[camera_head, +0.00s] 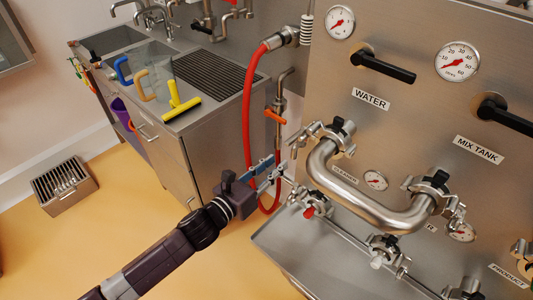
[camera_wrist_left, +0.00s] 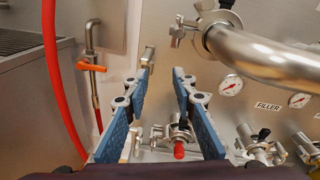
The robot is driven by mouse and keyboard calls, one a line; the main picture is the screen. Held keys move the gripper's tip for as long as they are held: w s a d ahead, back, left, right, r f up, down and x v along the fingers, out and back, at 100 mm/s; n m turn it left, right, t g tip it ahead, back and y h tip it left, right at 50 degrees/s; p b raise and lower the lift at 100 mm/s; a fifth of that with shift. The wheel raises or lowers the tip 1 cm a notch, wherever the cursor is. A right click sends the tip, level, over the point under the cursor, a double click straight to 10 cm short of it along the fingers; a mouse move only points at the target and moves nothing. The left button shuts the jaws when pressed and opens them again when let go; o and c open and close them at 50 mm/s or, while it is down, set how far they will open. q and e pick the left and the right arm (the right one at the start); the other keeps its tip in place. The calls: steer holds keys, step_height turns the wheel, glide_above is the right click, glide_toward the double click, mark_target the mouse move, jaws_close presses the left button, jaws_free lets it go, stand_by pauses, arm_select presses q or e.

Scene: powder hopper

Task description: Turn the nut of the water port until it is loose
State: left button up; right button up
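A bent steel pipe (camera_head: 345,190) joins the water port, below the WATER label (camera_head: 371,99), to the mix tank side. The water port clamp (camera_head: 335,132) has a black knob, with its wing nut (camera_head: 299,143) on the left. In the left wrist view, the clamp is at the top, with the nut (camera_wrist_left: 178,35) above the gap between my fingers. My left gripper (camera_head: 281,172) is below and left of the nut, apart from it. Its two blue fingers (camera_wrist_left: 160,75) are spread with nothing gripped between them. My right gripper is not in view.
Small valves, one with a red tip (camera_head: 309,212), sit low on the panel above a steel ledge (camera_head: 290,242). A red hose (camera_head: 247,110) and an orange-handled tap (camera_head: 275,116) are behind the gripper. A sink counter (camera_head: 215,105) holds jugs and a yellow tool.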

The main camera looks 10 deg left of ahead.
mark_target(299, 140)
arm_select(q)
step_height(299, 140, up, 5)
steer(key=s+d+m+h, duration=0.1)
steer(key=m, duration=0.2)
steer(key=b+x, duration=0.1)
steer(key=x, duration=0.8)
steer(key=shift+s+d+f+b, duration=0.1)
steer(key=shift+s+b, duration=0.05)
steer(key=shift+b, duration=0.15)
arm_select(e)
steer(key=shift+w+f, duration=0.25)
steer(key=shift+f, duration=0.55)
arm_select(q)
jaws_close()
